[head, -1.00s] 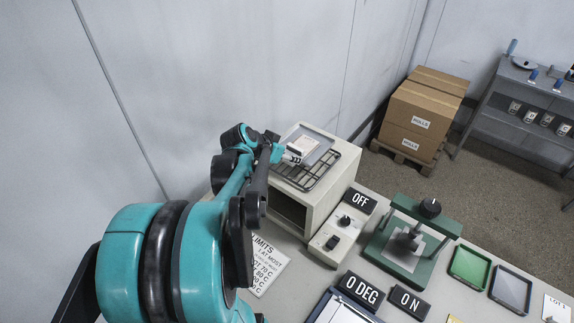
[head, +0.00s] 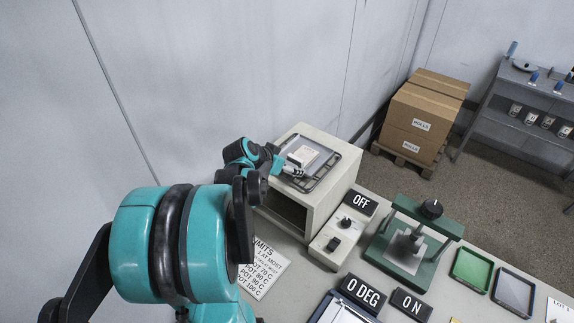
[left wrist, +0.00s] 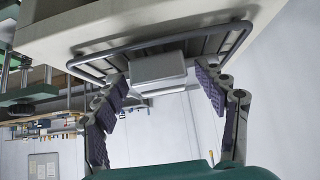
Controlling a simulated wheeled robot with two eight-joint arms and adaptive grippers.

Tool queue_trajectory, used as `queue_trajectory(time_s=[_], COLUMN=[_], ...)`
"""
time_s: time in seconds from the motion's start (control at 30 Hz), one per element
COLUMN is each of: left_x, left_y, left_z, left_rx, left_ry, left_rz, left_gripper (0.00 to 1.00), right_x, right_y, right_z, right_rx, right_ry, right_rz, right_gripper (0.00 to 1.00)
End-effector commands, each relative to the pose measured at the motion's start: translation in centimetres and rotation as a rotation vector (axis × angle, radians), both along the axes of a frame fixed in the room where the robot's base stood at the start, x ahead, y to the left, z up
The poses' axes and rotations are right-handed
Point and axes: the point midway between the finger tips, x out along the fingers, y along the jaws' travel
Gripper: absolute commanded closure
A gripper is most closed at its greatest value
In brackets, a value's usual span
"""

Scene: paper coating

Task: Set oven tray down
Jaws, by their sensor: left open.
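The grey oven tray (head: 325,156) lies over the wire rack (head: 312,186) on top of the pale oven (head: 336,198). A pale, card-like piece (head: 306,153) lies on the tray. My left gripper (head: 292,169) is at the tray's near left edge. In the left wrist view its fingers (left wrist: 160,95) are spread, with the tray's light grey handle block (left wrist: 158,68) between them and a gap on each side. The wire rack's rim (left wrist: 170,38) curves behind the block. Whether the tray rests fully flat is hard to tell. My right gripper is not in view.
The oven's control box (head: 340,235) with an OFF sign (head: 360,202) stands right of the oven. A green press (head: 410,240) and shallow trays (head: 472,268) are further right. A limits sheet (head: 262,268) lies in front. The wall is close behind the oven.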

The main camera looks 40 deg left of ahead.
Motion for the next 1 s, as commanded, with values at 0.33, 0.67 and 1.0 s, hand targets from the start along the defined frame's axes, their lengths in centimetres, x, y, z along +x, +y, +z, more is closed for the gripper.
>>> queue_trajectory(time_s=[0.33, 0.67, 1.0], left_x=[-2.3, -7.1, -8.4], left_y=[-0.2, -0.8, -1.2], left_z=[2.7, 7.5, 8.7], left_rx=[0.000, -0.001, -0.002], left_ry=[0.001, 0.000, 0.003], left_rz=[0.003, 0.003, -0.003], left_gripper=[0.28, 0.28, 0.28], right_x=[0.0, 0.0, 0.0], right_y=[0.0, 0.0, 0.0], right_z=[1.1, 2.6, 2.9], right_rx=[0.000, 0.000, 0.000], right_ry=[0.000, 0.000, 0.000], right_rz=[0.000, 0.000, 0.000], right_gripper=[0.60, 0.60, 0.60])
